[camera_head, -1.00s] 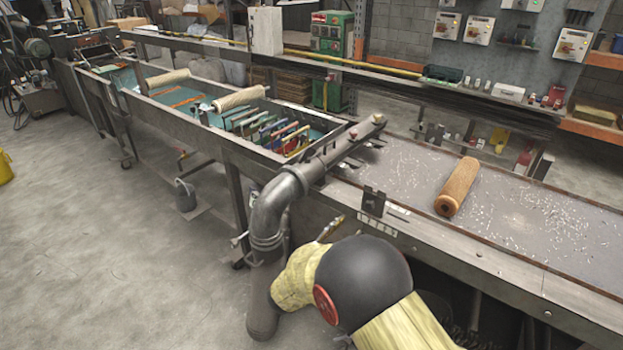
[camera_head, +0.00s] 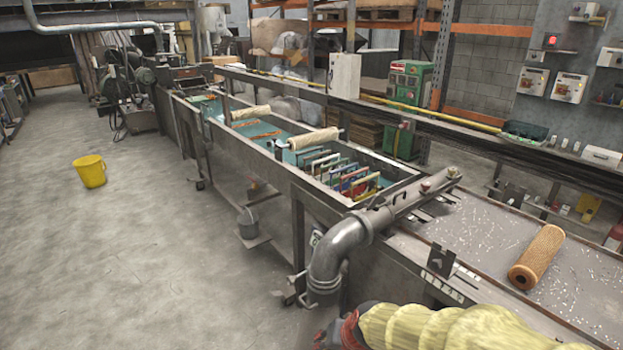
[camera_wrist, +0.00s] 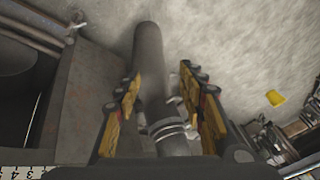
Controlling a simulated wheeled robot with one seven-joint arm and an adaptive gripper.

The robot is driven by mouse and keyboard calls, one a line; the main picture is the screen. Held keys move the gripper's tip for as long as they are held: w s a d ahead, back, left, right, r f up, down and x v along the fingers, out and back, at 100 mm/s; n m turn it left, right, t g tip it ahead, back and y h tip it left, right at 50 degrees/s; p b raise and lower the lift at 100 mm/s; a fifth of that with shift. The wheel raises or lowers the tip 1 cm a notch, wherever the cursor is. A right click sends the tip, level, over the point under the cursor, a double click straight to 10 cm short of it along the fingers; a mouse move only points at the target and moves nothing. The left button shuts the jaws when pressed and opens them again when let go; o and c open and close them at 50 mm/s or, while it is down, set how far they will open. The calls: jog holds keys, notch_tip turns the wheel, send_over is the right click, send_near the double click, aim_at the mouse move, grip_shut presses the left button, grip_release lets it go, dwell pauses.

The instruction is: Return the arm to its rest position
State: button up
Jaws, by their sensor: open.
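My arm in its yellow sleeve (camera_head: 430,328) shows at the bottom of the head view, in front of the bench and low beside the pipe. My gripper (camera_wrist: 160,85) is in the wrist view with its two yellow-padded fingers wide apart. It is open and nothing is between the pads that I can see as held. The grey pipe (camera_wrist: 148,50) lies beyond the fingers; I cannot tell how far. In the head view, the gripper's fingers are not clearly visible.
The bent grey pipe (camera_head: 340,248) stands at the bench corner close to my arm. A long trough (camera_head: 265,155) with colored frames runs to the back left. A yellow bucket (camera_head: 90,172) stands on the open floor at left. A grey bucket (camera_head: 248,226) sits under the trough.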

jog(key=s+d+r+h, duration=0.1)
jog(key=s+d+r, duration=0.6)
jog(key=s+r, duration=0.2)
jog(key=s+d+r+n+h, duration=0.1)
jog(key=s+d+r, duration=0.6)
jog(key=s+r, duration=0.3)
jog(key=shift+t+h, duration=0.3)
jog(key=shift+t, duration=0.1)
